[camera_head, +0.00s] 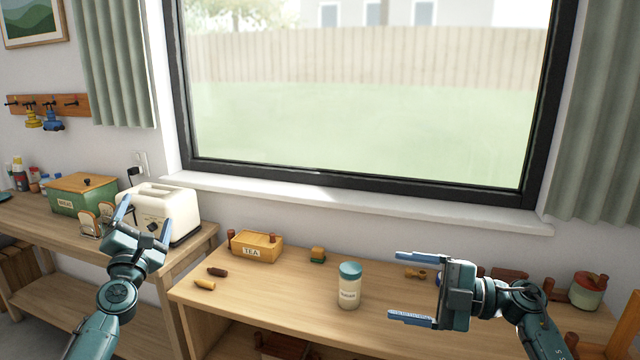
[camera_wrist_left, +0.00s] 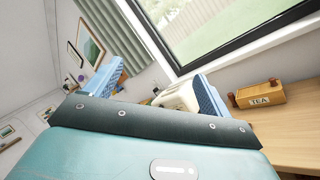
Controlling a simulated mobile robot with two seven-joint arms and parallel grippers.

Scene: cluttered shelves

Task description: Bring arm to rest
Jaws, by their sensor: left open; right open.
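My left gripper (camera_head: 142,226) is open and empty in the head view, raised in front of the white toaster (camera_head: 166,212). Its blue fingers also show in the left wrist view (camera_wrist_left: 158,88), spread apart with nothing between them in grip. My right gripper (camera_head: 405,286) is open and empty, its fingers pointing left above the right part of the wooden table (camera_head: 250,288). A jar with a teal lid (camera_head: 349,287) stands upright to the left of the right gripper's fingers, apart from them.
A TEA box (camera_head: 256,246) stands at the table's back left; it also shows in the left wrist view (camera_wrist_left: 260,95). A dark brown piece (camera_head: 217,272) and a tan piece (camera_head: 204,285) lie nearby. A green bread box (camera_head: 83,194) is on the left counter. A red-lidded pot (camera_head: 587,291) stands right.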

